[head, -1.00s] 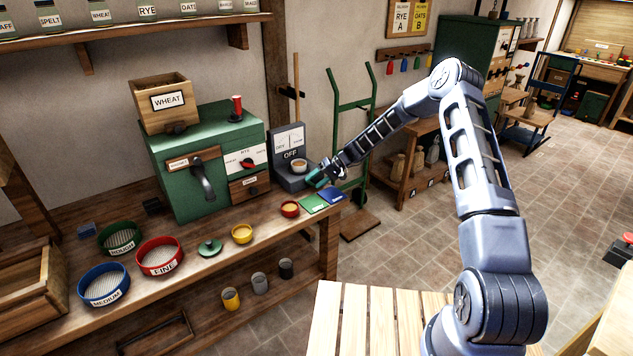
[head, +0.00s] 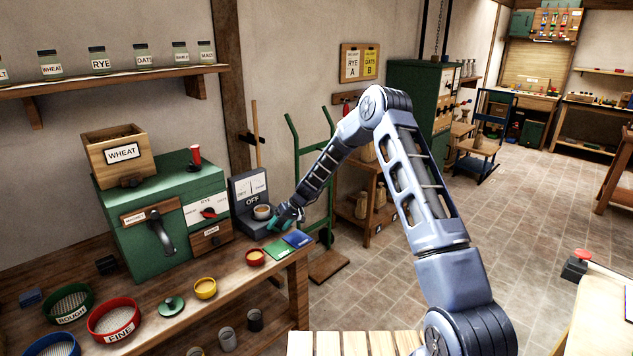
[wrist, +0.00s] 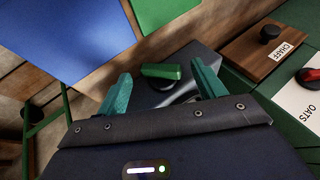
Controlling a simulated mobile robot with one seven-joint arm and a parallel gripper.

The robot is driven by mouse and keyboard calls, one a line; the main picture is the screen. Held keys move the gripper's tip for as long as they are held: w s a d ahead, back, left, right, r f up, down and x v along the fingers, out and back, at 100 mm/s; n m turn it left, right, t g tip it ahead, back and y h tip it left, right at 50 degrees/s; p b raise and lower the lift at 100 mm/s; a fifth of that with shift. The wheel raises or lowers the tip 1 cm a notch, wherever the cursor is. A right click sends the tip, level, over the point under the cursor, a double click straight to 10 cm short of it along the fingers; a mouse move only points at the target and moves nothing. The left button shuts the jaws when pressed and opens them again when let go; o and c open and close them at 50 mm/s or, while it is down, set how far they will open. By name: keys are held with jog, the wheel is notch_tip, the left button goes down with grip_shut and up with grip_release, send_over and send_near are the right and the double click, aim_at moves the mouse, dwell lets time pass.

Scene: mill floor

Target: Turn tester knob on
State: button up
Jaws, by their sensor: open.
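The tester is a dark grey box (head: 241,190) with a white dial face and an OFF label, at the back right end of the bench. A small cup (head: 262,212) sits on its base. My gripper (head: 274,224) is at the tester's right front, beside the cup. In the wrist view, the green bar-shaped knob (wrist: 161,71) stands on the tester's grey body (wrist: 200,60). My teal fingers (wrist: 160,88) are open, one on each side of the knob, with gaps visible. I cannot tell whether their depth matches the knob's. The knob is not discernible in the head view.
A green mill (head: 160,255) with a wheat hopper (head: 118,157) stands left of the tester. A hand truck (head: 300,160) stands behind right.

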jog(key=shift+s+a+r+t+h, duration=0.15)
jog(key=shift+s+a+t+h, duration=0.1)
jog(key=shift+t+h, duration=0.35)
jog(key=shift+s+a+n+t+h, duration=0.15)
jog(key=shift+n+t+h, duration=0.15)
jog(key=shift+t+h, duration=0.4)
jog(key=shift+s+a+n+t+h, duration=0.15)
jog(key=shift+n+t+h, duration=0.15)
jog(key=shift+t+h, duration=0.35)
jog(key=s+d+r+m, duration=0.1)
jog(key=s+d+r, duration=0.2)
jog(key=d+r, duration=0.5)
jog(key=s+d+r+m, duration=0.1)
jog(key=s+d+r, duration=0.3)
jog(key=d+r, duration=0.5)
jog(key=shift+s+r, duration=0.25)
jog(key=shift+r, duration=3.85)
jog(key=shift+c, duration=0.4)
